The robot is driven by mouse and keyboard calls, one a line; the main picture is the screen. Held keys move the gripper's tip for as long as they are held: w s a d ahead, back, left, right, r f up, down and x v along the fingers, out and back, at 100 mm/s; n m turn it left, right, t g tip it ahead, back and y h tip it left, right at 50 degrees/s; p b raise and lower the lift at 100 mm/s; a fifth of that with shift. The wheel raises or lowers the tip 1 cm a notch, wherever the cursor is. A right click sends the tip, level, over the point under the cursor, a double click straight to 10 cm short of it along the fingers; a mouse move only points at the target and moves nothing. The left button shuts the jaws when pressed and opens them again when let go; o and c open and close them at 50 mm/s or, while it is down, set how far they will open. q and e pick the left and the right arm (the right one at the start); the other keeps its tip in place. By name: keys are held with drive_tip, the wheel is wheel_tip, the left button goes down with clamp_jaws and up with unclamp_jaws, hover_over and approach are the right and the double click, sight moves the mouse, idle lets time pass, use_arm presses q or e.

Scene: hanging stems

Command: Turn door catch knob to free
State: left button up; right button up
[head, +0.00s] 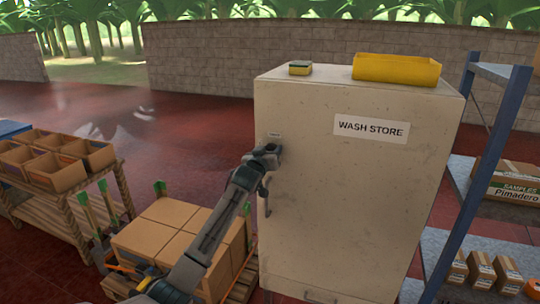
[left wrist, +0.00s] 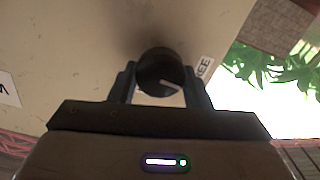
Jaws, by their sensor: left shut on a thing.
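The pale wash store cabinet (head: 340,200) stands upright with its door shut, as far as I can see. My left gripper (head: 272,153) is at the upper left of the door. In the left wrist view, its fingers (left wrist: 163,85) are shut on the round black door catch knob (left wrist: 158,68), one on each side. The knob's white pointer line points right and slightly down. A small white label (left wrist: 205,68), partly hidden by a finger, sits right of the knob. In the head view the gripper mostly hides the knob. My right gripper is not in view.
A dark door handle (head: 265,205) is below the gripper. A yellow bin (head: 397,69) and a sponge (head: 300,69) lie on the cabinet. Cardboard boxes (head: 165,235) stand at its left, a blue-posted shelf (head: 500,110) at its right. Red floor behind is open.

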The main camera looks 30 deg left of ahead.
use_arm(q)
drive_tip(key=shift+f+n, duration=0.1)
drive_tip(key=shift+n, duration=0.5)
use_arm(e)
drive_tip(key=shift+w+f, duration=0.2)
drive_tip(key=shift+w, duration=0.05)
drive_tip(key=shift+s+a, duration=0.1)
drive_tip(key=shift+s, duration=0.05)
use_arm(q)
drive_tip(key=o, duration=1)
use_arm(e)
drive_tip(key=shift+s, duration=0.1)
use_arm(q)
drive_tip(key=shift+s, duration=0.1)
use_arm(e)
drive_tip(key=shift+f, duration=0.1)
use_arm(q)
drive_tip(key=b+v, duration=0.3)
drive_tip(key=v, duration=0.7)
drive_tip(key=shift+s, duration=0.3)
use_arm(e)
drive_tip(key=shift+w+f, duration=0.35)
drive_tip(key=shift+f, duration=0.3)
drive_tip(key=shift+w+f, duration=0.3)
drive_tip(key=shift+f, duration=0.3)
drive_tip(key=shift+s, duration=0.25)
